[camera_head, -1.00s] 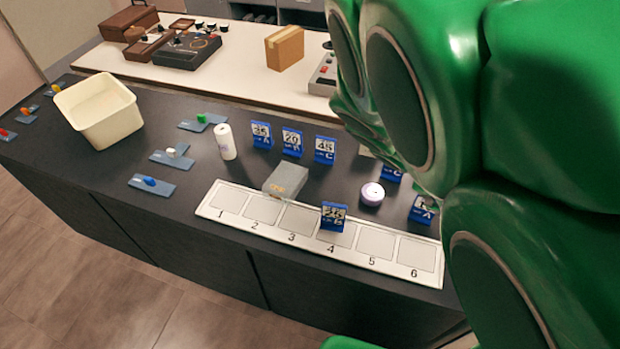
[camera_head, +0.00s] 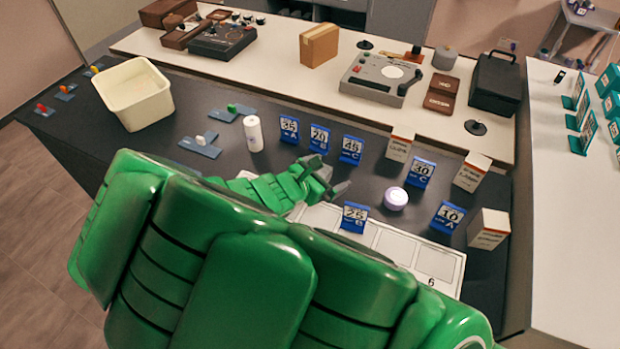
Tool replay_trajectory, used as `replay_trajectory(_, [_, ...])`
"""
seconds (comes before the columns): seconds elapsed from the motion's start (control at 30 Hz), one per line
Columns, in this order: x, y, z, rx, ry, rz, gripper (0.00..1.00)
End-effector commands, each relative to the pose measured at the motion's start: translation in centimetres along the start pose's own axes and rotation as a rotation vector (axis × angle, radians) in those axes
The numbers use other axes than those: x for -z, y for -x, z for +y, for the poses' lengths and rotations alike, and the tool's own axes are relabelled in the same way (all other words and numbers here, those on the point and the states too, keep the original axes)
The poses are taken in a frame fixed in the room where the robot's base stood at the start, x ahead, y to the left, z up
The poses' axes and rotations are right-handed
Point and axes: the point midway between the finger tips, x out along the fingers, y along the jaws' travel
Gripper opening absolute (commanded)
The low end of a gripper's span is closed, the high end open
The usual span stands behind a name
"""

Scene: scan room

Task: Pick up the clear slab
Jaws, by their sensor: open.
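My gripper (camera_head: 333,181) is in the middle of the dark counter (camera_head: 226,161), behind the white numbered strip (camera_head: 436,262). Its jaws are open, with the fingers pointing right. The pale grey, see-through-looking slab seen earlier behind squares 2 and 3 is not visible now. My green gripper and forearm cover the area where it lay. I cannot tell whether it is between the fingers or under them.
A blue 25 B stand (camera_head: 355,217) is close right of my gripper; a blue 45 C stand (camera_head: 351,149) is behind. A purple-white puck (camera_head: 395,198) lies further right. A white bottle (camera_head: 254,134) and cream bin (camera_head: 136,94) stand left.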

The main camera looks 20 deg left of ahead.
Motion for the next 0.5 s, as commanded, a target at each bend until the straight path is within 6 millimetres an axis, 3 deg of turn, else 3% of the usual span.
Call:
replay_trajectory(0.03, [1.8, 0.9, 1.1, -0.042, 0.052, -0.001, 1.00])
replay_trajectory(0.2, [5.7, 3.3, 3.5, -0.144, 0.166, -0.001, 1.00])
replay_trajectory(0.33, [7.4, 4.2, 4.2, -0.183, 0.214, -0.002, 1.00])
replay_trajectory(0.5, [8.0, 4.6, 4.5, -0.198, 0.230, -0.001, 1.00])
